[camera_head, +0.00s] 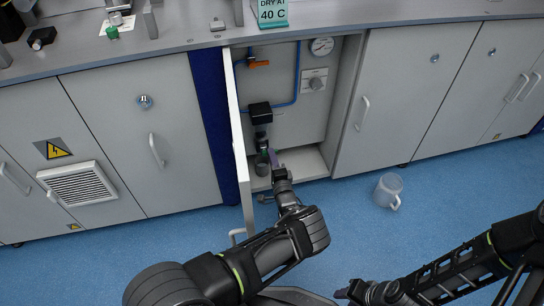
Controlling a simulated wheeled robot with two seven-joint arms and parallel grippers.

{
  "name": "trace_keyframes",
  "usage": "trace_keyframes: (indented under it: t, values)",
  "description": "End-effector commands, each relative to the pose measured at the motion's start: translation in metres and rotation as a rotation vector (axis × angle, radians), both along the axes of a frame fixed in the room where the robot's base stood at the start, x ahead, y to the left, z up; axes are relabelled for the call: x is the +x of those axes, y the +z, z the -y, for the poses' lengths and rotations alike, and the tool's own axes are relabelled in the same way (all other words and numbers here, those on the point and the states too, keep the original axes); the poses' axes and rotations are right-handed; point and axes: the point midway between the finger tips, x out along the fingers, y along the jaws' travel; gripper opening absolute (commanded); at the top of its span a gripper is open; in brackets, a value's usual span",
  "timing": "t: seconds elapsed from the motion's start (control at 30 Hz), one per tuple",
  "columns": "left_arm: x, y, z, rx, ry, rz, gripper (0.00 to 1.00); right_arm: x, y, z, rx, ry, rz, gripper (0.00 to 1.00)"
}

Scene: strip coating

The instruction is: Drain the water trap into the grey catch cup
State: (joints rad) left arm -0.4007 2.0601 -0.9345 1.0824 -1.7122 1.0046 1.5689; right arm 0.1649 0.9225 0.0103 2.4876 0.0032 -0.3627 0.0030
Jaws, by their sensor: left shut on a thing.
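The water trap (261,118) hangs in the open cabinet, with a black head and a narrower dark body under it. A small grey-green cup-like part (262,168) shows directly below; I cannot tell whether it is the trap's bowl or a separate cup. My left gripper (273,158) reaches into the cabinet and is shut at the trap's lower end, its grip partly hidden. A light grey cup (387,188) with a handle stands on the blue floor, right of the cabinet. My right gripper (344,293) is low in the view, away from both; its jaws are unclear.
The open cabinet door (238,150) stands edge-on just left of my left gripper. A blue hose (297,75), an orange valve handle (259,64), a gauge (321,46) and a knob (316,84) are inside. The blue floor around the cup is clear.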

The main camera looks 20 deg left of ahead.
Motion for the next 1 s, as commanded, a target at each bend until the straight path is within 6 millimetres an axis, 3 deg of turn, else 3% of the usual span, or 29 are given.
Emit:
trace_keyframes:
  t: [0.4,0.43,0.67,1.0]
  values:
    - [0.0005,0.0002,0.0005,-0.01,-0.001,0.008,0.0,-0.0004,0.0002,-0.0003,0.0,0.0,-0.001,0.36]
    - [0.0005,0.0002,0.0005,-0.01,-0.001,0.008,0.14,-0.0004,0.0002,-0.0003,0.0,0.0,-0.001,0.36]
    - [0.0003,0.0003,0.0004,-0.01,-0.001,0.007,0.32,-0.0003,0.0002,-0.0002,0.0,0.0,-0.001,0.36]
    - [-0.0021,0.0009,0.0019,-0.008,0.0,0.006,0.34,-0.0003,0.0017,-0.0003,0.0,0.0,-0.001,0.36]
